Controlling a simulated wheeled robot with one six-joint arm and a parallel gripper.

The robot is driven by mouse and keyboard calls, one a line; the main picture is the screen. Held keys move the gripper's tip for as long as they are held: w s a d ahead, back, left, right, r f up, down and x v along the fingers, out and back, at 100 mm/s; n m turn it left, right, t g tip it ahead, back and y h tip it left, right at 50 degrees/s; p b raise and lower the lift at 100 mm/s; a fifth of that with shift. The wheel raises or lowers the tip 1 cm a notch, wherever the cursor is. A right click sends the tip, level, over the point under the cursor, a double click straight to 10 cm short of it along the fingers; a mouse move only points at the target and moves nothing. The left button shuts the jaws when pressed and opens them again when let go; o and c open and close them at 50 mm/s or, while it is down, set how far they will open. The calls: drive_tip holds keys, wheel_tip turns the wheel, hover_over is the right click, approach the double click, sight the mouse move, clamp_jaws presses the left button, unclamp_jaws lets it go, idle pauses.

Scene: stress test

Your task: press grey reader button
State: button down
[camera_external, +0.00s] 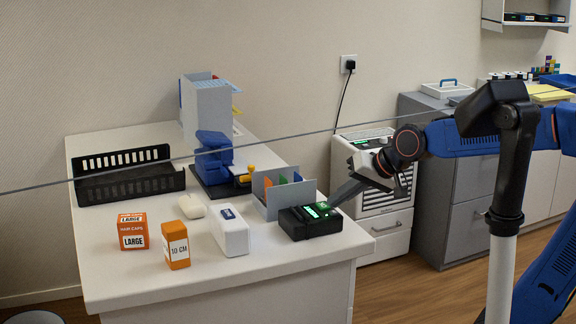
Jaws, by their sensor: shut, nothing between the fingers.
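The reader (309,222) is a small black box with lit green panels on its top, standing near the right edge of the white desk. I cannot make out a grey button on it at this size. My gripper (337,201) reaches in from the right, low over the reader's right side, with its fingers shut and empty. The fingertips are at or just above the reader's top right edge. I cannot tell whether they touch it.
A grey divider (272,196) with coloured cards stands right behind the reader. A white box (230,233), orange boxes (133,232) and a black basket (128,184) stand to the left. The desk (262,268) is clear in front of the reader.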

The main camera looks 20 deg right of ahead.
drive_tip(key=shift+f, duration=0.45)
idle(0.4)
drive_tip(key=shift+r, duration=0.55)
drive_tip(key=shift+r, duration=0.1)
drive_tip(key=shift+r, duration=2.95)
